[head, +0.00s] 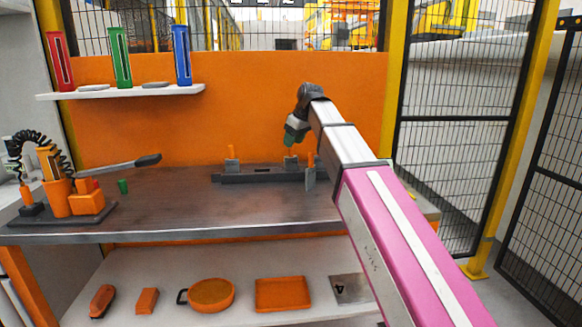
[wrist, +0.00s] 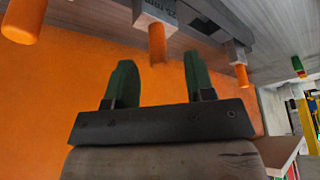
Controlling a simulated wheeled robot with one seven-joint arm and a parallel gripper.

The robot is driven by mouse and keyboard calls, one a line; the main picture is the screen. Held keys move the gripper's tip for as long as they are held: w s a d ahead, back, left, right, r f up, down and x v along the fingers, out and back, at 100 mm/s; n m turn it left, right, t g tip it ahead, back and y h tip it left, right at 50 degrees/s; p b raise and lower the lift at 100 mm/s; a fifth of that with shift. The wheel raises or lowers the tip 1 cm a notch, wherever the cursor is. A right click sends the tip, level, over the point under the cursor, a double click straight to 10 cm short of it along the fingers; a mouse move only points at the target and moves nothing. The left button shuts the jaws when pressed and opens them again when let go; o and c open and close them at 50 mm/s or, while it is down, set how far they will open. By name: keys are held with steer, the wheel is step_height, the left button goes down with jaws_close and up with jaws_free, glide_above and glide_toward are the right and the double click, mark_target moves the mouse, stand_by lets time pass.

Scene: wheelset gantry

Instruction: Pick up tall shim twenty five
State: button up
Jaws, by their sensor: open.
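The shim marked "25 mm" (wrist: 155,14) shows in the wrist view as a grey block with an orange handle (wrist: 156,42), between my fingers in the picture and beyond their tips. In the head view it appears to be the middle shim (head: 290,163), upright at the dark rail (head: 255,178), partly hidden by my gripper. My gripper (head: 290,141) is just above it, with green fingers apart and nothing between them; the fingers also show in the wrist view (wrist: 158,82). Other orange-handled shims stand at the left (head: 232,161) and nearer right (head: 311,174).
Red, green and blue holders stand on the white shelf (head: 130,91). An orange panel (head: 250,110) rises behind. The bench middle (head: 170,207) is clear.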

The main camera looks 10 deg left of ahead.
mark_target(289, 156)
steer(key=x, duration=0.4)
steer(key=shift+w+a+f, duration=0.2)
steer(key=shift+w, duration=0.1)
jaws_close()
steer(key=shift+r, duration=0.15)
